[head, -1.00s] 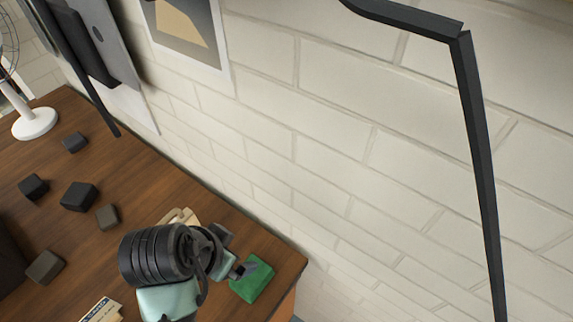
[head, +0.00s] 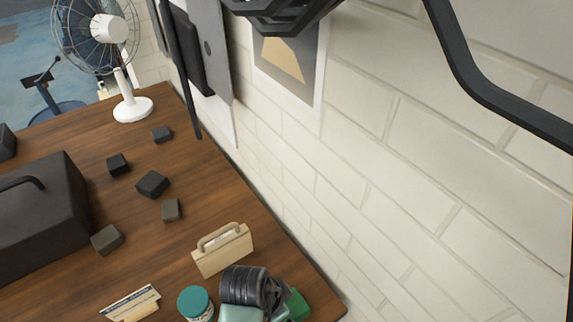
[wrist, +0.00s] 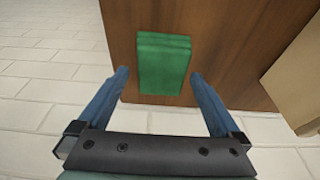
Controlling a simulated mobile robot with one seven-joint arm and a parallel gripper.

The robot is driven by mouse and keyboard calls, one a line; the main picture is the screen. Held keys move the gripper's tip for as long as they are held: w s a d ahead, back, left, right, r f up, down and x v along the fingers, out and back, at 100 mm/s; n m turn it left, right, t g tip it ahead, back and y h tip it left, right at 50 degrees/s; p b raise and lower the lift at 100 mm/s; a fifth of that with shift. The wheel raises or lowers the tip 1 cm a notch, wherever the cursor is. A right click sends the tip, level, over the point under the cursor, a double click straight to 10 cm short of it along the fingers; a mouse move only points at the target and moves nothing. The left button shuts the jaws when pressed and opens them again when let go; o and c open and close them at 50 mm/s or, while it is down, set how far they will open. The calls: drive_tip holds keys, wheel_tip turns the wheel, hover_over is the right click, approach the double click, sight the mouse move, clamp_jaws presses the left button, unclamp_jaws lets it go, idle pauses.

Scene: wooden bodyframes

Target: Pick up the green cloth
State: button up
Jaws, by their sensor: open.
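The green cloth (wrist: 163,62) is a folded, block-like stack lying on the wooden table near its edge. In the head view the cloth (head: 299,306) shows at the table's near right corner, partly hidden behind my arm's end. My gripper (wrist: 158,76) is open and empty. In the wrist view its two blue fingers point toward the cloth, with one fingertip on each side of its lower part in the picture. I cannot tell how high the fingers are above the table.
A beige block with a handle (head: 223,250), a teal-lidded jar (head: 196,303) and a card (head: 130,303) lie near my arm. Several dark blocks, a black toolbox (head: 40,215) and a white fan (head: 132,108) are farther back. A brick wall (head: 400,180) runs along the right.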

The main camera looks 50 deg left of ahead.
drive_tip(key=shift+x, duration=1.2)
drive_tip(key=shift+w+f, duration=0.1)
drive_tip(key=shift+f, duration=0.15)
drive_tip(key=shift+c, duration=0.2)
